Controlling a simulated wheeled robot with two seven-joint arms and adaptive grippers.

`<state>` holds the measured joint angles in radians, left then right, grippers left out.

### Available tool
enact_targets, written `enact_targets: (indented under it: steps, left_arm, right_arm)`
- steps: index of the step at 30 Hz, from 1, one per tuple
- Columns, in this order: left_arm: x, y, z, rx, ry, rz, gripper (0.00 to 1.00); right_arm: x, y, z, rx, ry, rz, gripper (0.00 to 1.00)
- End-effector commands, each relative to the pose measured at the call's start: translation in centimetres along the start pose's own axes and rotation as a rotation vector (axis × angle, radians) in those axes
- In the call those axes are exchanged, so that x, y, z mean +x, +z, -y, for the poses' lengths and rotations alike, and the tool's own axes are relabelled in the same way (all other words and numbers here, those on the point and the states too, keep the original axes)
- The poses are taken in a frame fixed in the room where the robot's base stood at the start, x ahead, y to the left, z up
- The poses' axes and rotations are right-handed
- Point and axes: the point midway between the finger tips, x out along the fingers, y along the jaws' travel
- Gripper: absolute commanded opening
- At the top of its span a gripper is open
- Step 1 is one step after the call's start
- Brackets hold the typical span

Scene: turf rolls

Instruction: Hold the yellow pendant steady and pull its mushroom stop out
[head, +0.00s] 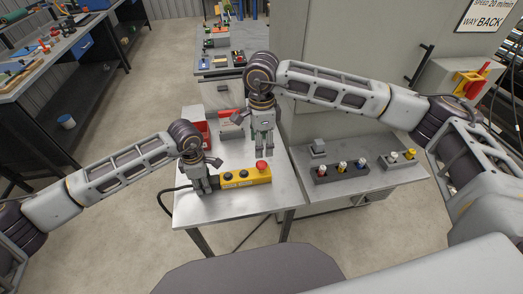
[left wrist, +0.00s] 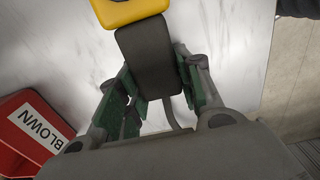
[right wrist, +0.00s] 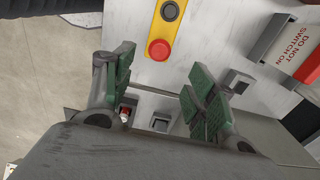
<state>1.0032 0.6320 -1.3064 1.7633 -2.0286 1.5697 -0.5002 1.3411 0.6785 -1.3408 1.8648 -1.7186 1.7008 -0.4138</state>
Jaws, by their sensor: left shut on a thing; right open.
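The yellow pendant (head: 236,178) lies on the white table, with black buttons and a red mushroom stop (head: 262,166) at its right end. A dark grip section and cable are at its left end. My left gripper (head: 205,189) is shut on that dark end; in the left wrist view the green pads stand on both sides of the dark grip (left wrist: 150,58). My right gripper (head: 264,148) is open and empty, pointing down above and behind the stop. In the right wrist view the red stop (right wrist: 159,49) shows beyond the open pads, apart from them.
Red-fronted bins or signs (head: 194,127) stand at the table's back; one reads BLOWN (left wrist: 32,130). A dark block with several coloured knobs (head: 342,172) and a smaller block (head: 399,160) sit on the grey ledge to the right. The table's front strip is clear.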

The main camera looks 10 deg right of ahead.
Motion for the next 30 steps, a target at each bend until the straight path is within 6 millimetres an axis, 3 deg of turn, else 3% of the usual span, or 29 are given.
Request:
enact_targets:
  steps: [3,9,24,25,30]
  left_arm:
    - [0.0,0.1,0.0,0.001,0.0,0.002,0.0]
    - [-0.1,0.1,0.0,0.001,0.001,0.002,0.0]
    - [-0.1,0.1,0.0,0.001,0.001,0.002,0.0]
    - [-0.1,0.1,0.0,0.001,0.001,0.002,0.39]
    - [-0.1,0.1,0.0,0.0,0.001,0.001,0.6]
  right_arm:
    - [-1.7,0.0,0.0,0.0,-0.003,0.001,0.56]
    - [-3.2,0.0,0.0,0.0,0.0,0.001,0.56]
    - [-3.6,0.0,0.0,0.0,0.0,0.0,0.56]
    - [-3.6,0.0,0.0,0.0,0.0,0.0,0.56]
    - [-3.6,0.0,0.0,0.0,0.0,0.0,0.56]
